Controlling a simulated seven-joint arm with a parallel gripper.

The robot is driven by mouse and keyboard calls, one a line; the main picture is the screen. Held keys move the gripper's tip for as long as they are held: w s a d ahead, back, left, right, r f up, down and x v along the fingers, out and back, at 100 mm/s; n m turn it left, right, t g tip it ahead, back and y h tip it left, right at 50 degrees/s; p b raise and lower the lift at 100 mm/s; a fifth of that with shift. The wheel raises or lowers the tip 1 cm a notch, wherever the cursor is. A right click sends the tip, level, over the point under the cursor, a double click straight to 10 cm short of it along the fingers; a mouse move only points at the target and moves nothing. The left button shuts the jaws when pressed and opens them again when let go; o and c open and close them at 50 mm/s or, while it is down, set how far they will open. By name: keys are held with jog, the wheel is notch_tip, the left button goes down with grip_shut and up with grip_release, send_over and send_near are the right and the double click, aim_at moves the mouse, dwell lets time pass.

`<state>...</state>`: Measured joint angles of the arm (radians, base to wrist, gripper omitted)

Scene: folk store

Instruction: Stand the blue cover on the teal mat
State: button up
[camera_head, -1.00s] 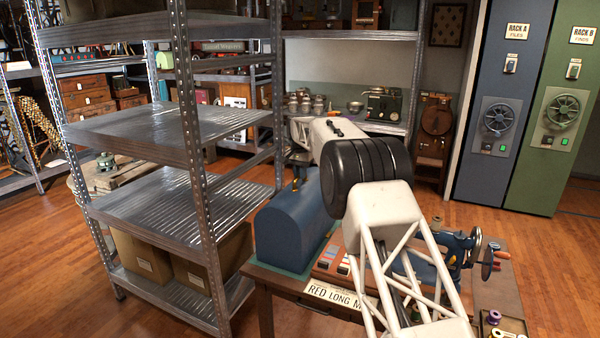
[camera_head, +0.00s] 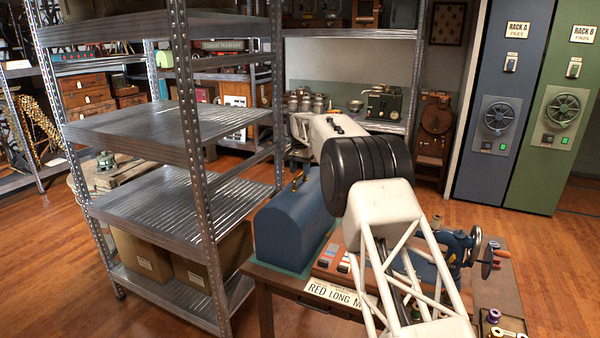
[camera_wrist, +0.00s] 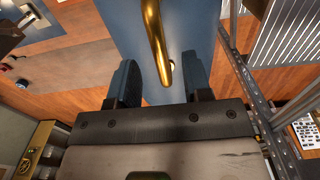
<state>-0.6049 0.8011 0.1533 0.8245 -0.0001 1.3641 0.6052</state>
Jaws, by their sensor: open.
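The blue cover (camera_head: 288,222) is a domed box that stands upright at the left end of the worktable. A teal mat (camera_head: 291,269) shows along its base, and the cover appears to rest on it. The cover has a brass handle on top, clear in the wrist view (camera_wrist: 155,40). My gripper (camera_wrist: 161,78) is open, with one finger on each side of the handle's near end. I see no finger closed on the handle. In the head view my arm hides most of the gripper and part of the cover's right side.
A metal shelf rack (camera_head: 193,150) stands close on the left of the table. A blue sewing machine (camera_head: 458,248) and a tray of spools (camera_head: 502,325) are on the right.

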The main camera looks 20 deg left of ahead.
jog(key=shift+r, duration=3.45)
